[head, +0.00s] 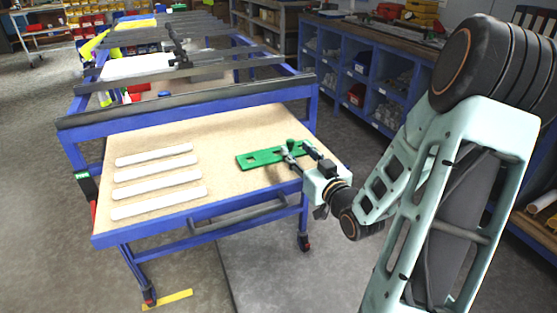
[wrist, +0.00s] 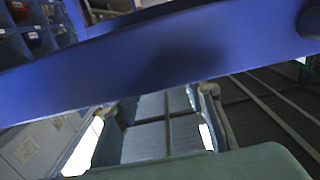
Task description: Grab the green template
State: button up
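The green template (head: 262,158) is a flat, long green piece with cut-outs and lies on the tan top of the blue-framed work table (head: 225,133). My gripper (head: 297,149) is at the right end of the template in the head view, low over the table. Its two fingers look spread apart, with green showing around and between them. I cannot tell whether they touch the template. The fingers and wrist hide part of the template's right end. The wrist view shows no template I can make out; a blue bar (wrist: 160,60) fills its upper part.
Several white strips (head: 158,189) lie in a row on the left half of the table top. A dark and blue rail (head: 190,103) runs along the back edge. Blue shelving (head: 375,85) stands behind on the right. The table top between strips and template is clear.

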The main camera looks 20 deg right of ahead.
aim_at(292, 143)
jog(key=w, duration=0.4)
jog(key=w+b, duration=0.1)
jog(key=w, duration=0.1)
jog(key=shift+w+d+f, duration=0.2)
jog(key=shift+w+d, duration=0.05)
jog(key=shift+d, duration=0.05)
grip_shut()
